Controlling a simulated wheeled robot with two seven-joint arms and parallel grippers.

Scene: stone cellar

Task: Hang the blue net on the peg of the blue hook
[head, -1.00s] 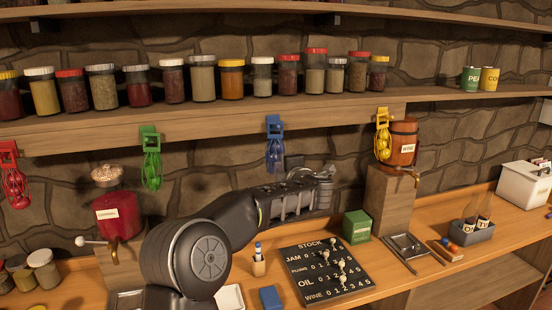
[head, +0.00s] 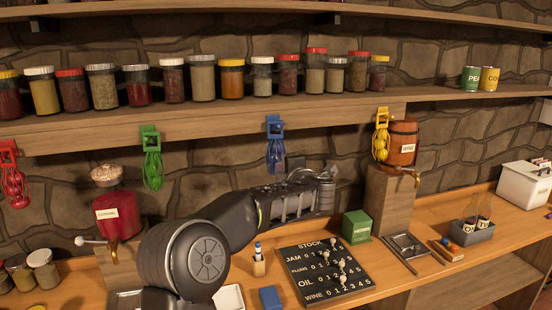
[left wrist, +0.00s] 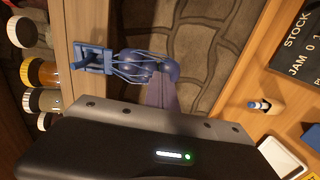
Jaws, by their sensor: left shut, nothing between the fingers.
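The blue hook (head: 275,124) is on the front edge of the jar shelf. The blue net (head: 275,150) hangs straight below it. In the left wrist view the hook (left wrist: 92,56) and the net (left wrist: 138,66) show close up. The net's strings run up to the hook, but I cannot tell whether its loop is around the peg. My left gripper (head: 279,166) is at the net's lower end, coming from its right; its shut fingers (left wrist: 160,76) overlap the net's bulge, with nothing held between them. My right gripper is not in view.
Red (head: 11,172), green (head: 151,160) and yellow (head: 381,135) nets hang along the same shelf (head: 210,121). Several jars stand above. The stock board (head: 318,288), a green box (head: 356,226) and a pen holder (head: 259,266) are on the counter below.

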